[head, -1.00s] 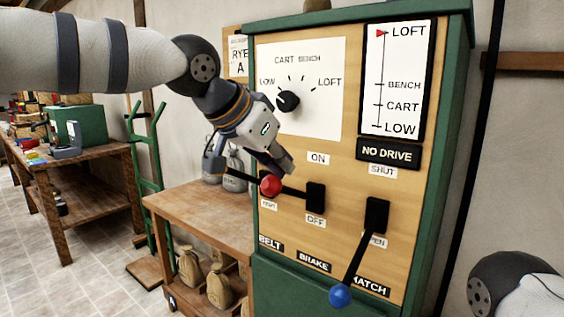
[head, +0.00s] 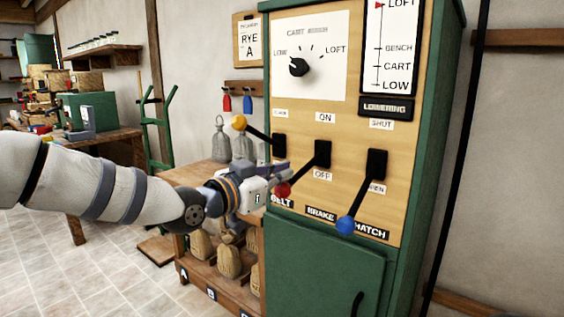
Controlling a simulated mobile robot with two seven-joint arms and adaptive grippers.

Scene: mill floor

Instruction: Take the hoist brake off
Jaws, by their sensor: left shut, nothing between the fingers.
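The brake lever (head: 305,172) has a red knob (head: 283,190) and comes out of the middle black slot above the BRAKE label (head: 321,214). It tilts down toward the viewer and left, below the OFF label (head: 323,175). My left gripper (head: 280,177) is shut and empty, its fingertips right at the red knob. I cannot tell whether they touch it. The yellow-knobbed lever (head: 258,131) at the left tilts up. The blue-knobbed lever (head: 358,195) above HATCH hangs down by the OPEN label. My right gripper is out of view.
The green cabinet (head: 325,262) carries a dial (head: 299,67) pointing at LOW, a height gauge with its red marker at LOFT, and a LOWERING sign (head: 386,107). A wooden bench (head: 195,175) with sacks and weights stands close at the left.

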